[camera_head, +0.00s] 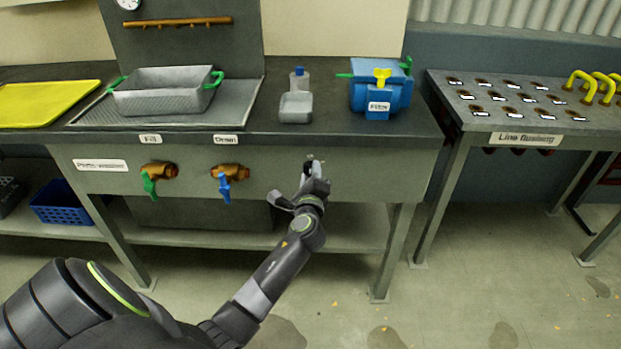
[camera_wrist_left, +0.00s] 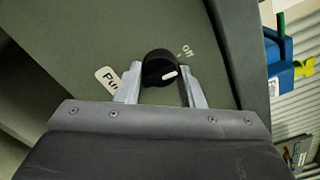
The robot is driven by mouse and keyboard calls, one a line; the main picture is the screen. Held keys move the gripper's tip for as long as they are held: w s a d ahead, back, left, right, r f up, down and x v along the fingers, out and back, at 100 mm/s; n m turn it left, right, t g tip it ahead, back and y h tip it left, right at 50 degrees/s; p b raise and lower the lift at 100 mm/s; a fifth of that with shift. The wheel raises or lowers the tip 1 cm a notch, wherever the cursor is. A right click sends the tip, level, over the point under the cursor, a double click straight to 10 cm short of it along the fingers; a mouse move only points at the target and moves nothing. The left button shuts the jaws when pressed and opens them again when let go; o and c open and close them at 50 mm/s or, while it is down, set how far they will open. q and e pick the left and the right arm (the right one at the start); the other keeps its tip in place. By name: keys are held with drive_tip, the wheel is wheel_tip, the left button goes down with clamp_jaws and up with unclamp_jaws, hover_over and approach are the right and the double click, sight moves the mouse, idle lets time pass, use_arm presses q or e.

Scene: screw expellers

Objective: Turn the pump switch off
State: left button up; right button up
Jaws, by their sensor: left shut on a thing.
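The pump switch (camera_wrist_left: 158,66) is a round black knob with a white pointer mark, on the grey-green front panel of the bench. In the wrist view the pointer faces right, toward my right-hand finger. Small lettering that looks like "On" (camera_wrist_left: 187,50) is printed beside the knob. A white label starting "Pu" (camera_wrist_left: 107,79) is partly covered by my left-hand finger. My left gripper (camera_wrist_left: 160,85) has its fingers on both sides of the knob, shut on it. In the head view my left gripper (camera_head: 312,168) is at the panel and hides most of the switch.
A fill valve (camera_head: 158,172) with green handle and a drain valve (camera_head: 230,174) with blue handle are left of my gripper. On the bench stand a perforated basket (camera_head: 163,100), a small container (camera_head: 296,106) and a blue machine (camera_head: 372,94).

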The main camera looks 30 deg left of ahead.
use_arm(q)
drive_tip(key=shift+f+n, duration=0.15)
drive_tip(key=shift+n, duration=0.35)
use_arm(e)
drive_tip(key=shift+w+a+r, duration=0.15)
drive_tip(key=shift+w+r, duration=0.15)
drive_tip(key=shift+r, duration=0.05)
use_arm(q)
drive_tip(key=o, duration=1)
